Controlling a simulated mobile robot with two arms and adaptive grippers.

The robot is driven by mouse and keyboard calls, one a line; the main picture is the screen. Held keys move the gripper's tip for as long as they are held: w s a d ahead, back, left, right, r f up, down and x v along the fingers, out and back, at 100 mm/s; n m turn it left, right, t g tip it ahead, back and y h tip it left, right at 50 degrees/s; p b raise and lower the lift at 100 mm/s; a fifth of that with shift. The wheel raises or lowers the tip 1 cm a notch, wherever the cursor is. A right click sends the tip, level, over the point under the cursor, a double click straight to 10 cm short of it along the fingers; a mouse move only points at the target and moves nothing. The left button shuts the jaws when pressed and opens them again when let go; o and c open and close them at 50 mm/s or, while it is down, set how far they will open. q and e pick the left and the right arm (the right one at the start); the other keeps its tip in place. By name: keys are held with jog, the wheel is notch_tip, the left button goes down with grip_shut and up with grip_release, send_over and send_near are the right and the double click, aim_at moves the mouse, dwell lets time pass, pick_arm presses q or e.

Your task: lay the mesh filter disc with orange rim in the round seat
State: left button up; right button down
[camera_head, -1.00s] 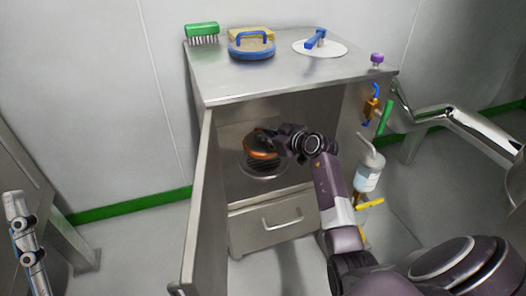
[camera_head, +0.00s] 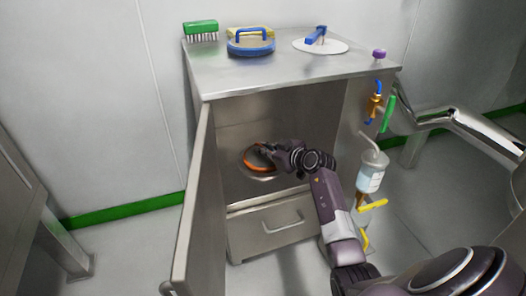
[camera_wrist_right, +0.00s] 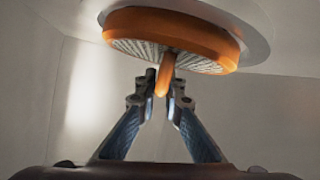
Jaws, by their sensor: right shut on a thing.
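The mesh filter disc with orange rim (camera_head: 259,157) is inside the open cabinet, over the round seat (camera_head: 258,178) in the cabinet's inner floor. My right gripper (camera_head: 273,154) reaches in from the right and is shut on the disc's orange tab. In the right wrist view, the fingers (camera_wrist_right: 161,85) pinch the tab below the disc (camera_wrist_right: 180,35), whose pale ribbed mesh faces the camera. The grey round seat (camera_wrist_right: 258,22) shows behind the disc's rim. The disc hides most of the seat, and I cannot tell whether they touch. My left gripper is not in view.
The cabinet door (camera_head: 197,210) stands open on the left, and a drawer (camera_head: 268,233) lies below the opening. A green brush (camera_head: 200,27), a blue-handled round lid (camera_head: 251,45) and a white disc (camera_head: 320,46) sit on top. A bottle (camera_head: 371,178) hangs at the right.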

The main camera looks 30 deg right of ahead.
jog(key=shift+f+p, duration=0.15)
jog(key=shift+p, duration=0.15)
jog(key=c, duration=2.1)
grip_release()
jog(key=shift+f, duration=0.1)
